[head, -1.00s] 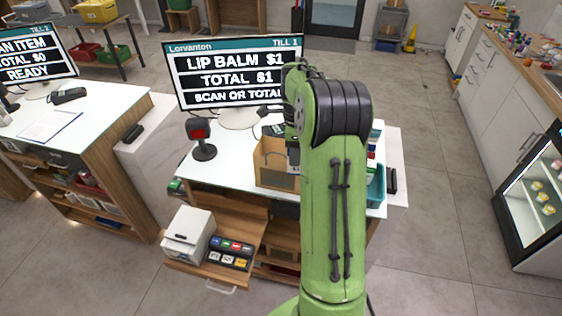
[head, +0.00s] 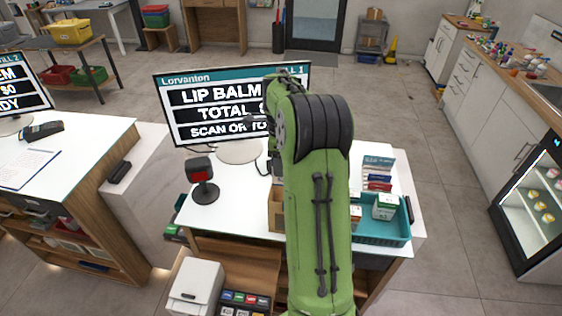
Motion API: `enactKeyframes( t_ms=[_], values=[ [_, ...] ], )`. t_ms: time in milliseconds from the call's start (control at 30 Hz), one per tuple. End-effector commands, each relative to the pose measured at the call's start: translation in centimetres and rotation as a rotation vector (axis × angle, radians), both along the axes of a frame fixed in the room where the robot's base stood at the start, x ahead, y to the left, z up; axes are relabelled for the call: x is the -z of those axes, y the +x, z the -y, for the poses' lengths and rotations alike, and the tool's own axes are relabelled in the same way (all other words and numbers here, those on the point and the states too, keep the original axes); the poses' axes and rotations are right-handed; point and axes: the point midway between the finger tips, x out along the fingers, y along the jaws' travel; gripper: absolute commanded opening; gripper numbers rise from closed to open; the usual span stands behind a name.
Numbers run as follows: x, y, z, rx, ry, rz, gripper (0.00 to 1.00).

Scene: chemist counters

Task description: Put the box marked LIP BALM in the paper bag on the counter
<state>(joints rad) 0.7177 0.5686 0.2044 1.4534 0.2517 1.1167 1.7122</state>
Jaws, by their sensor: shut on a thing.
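The brown paper bag (head: 275,210) stands on the white counter, and only its left edge shows beside my green arm. My arm covers the rest of the bag and the counter behind it. My gripper is hidden behind the arm, so I cannot see its fingers or anything in them. I cannot make out a box marked LIP BALM. The till screen (head: 215,115) shows LIP BALM and a TOTAL line, partly covered by my arm.
A teal tray (head: 383,241) with white-and-green boxes (head: 385,207) is at the counter's right. Stacked small boxes (head: 378,172) stand behind it. A scanner on a stand (head: 202,180) is at the left. A white printer (head: 195,285) sits below in front.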

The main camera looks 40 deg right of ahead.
Motion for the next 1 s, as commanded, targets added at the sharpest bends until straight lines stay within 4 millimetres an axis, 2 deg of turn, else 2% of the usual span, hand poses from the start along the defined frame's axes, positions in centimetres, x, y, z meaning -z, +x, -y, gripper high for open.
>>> enactKeyframes(
  t_ms=[167, 1000],
  values=[
    [1.3, -0.1, 0.0, 0.002, -0.001, -0.001, 0.08],
    [12.7, -0.2, 0.0, 0.001, 0.0, 0.0, 0.08]
  ],
)
